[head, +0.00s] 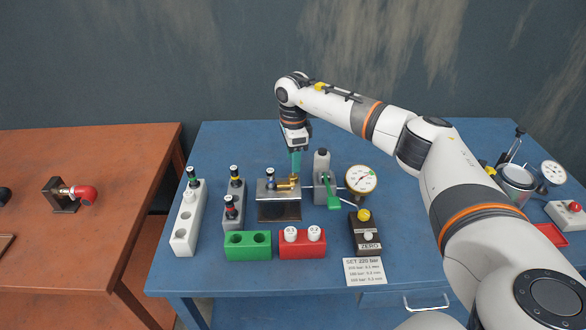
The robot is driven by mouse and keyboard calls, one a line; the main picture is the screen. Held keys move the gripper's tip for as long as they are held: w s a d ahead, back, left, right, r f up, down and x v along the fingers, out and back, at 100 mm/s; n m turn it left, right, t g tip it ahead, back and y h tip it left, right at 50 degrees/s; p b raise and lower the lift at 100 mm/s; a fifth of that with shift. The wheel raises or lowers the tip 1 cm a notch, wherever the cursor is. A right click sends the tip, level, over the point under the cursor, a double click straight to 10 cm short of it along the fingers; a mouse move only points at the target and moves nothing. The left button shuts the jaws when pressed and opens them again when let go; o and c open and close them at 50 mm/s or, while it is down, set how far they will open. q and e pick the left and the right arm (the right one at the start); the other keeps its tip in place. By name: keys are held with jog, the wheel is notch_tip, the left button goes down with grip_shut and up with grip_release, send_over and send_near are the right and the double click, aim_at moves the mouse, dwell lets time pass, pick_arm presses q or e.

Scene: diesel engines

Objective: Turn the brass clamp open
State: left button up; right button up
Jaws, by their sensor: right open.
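The brass clamp (287,184) is a small yellow-gold part on top of a grey metal block stand (279,209) near the middle of the blue table. A dark injector (270,177) stands upright at the stand's left side, beside the clamp. My right gripper (296,168) points straight down with teal fingers, directly over the right end of the clamp. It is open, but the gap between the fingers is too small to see. I cannot tell whether the fingertips touch the clamp. My left gripper is out of view.
A pressure gauge (361,179) and a grey pump with a green lever (333,191) stand just right of the stand. Racks with injectors (233,204) are left. Green (247,252) and red (302,252) blocks and a ZERO box (365,235) lie in front.

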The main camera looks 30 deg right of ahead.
aim_at(293, 175)
notch_tip(293, 175, down, 6)
jog(key=shift+r+p, duration=0.15)
jog(key=shift+p, duration=0.45)
jog(key=shift+a, duration=0.1)
jog(key=c, duration=1)
